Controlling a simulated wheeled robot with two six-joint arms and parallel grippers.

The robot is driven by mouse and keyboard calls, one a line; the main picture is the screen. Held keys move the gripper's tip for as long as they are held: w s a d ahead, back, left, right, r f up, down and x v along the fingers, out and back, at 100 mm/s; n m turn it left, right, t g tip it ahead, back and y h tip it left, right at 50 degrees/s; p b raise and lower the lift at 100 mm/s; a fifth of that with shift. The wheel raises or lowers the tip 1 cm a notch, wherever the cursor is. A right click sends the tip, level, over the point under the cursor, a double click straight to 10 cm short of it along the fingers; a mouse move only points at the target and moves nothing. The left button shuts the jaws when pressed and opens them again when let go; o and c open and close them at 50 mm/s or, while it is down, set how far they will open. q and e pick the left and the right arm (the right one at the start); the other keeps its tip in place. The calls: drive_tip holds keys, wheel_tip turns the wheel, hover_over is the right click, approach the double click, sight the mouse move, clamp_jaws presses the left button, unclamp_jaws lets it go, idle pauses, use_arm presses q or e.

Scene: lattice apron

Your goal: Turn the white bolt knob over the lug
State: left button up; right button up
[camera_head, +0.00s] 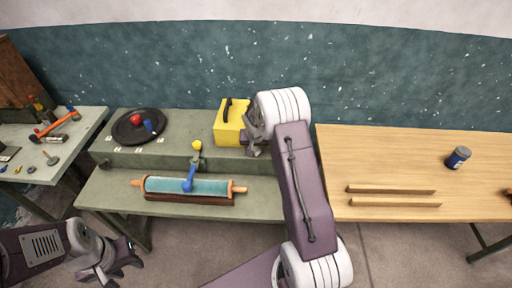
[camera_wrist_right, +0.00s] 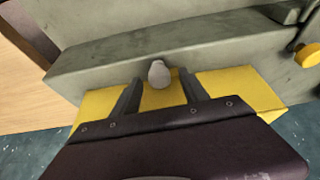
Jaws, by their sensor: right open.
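A yellow box (camera_head: 228,122) with a black handle stands on the green bench, beside my right gripper (camera_head: 256,138). In the right wrist view, a pale grey-white rounded knob (camera_wrist_right: 158,73) shows between the two spread fingers of my right gripper (camera_wrist_right: 160,88). The fingers are apart, with a gap on each side of the knob. The yellow box (camera_wrist_right: 245,88) extends behind both fingers. The lug cannot be made out, and the knob is hidden behind my gripper in the head view. My left gripper (camera_head: 120,262) is low at the left, away from the bench.
On the bench are a black round plate (camera_head: 124,135) with red and blue pieces, a teal roller (camera_head: 170,186), and a yellow-and-blue lever (camera_head: 192,170). A wooden table (camera_head: 400,165) at right holds wooden strips (camera_head: 390,189) and a blue jar (camera_head: 457,158). Tools lie on the left table.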

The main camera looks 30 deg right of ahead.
drive_tip(key=shift+f, duration=0.25)
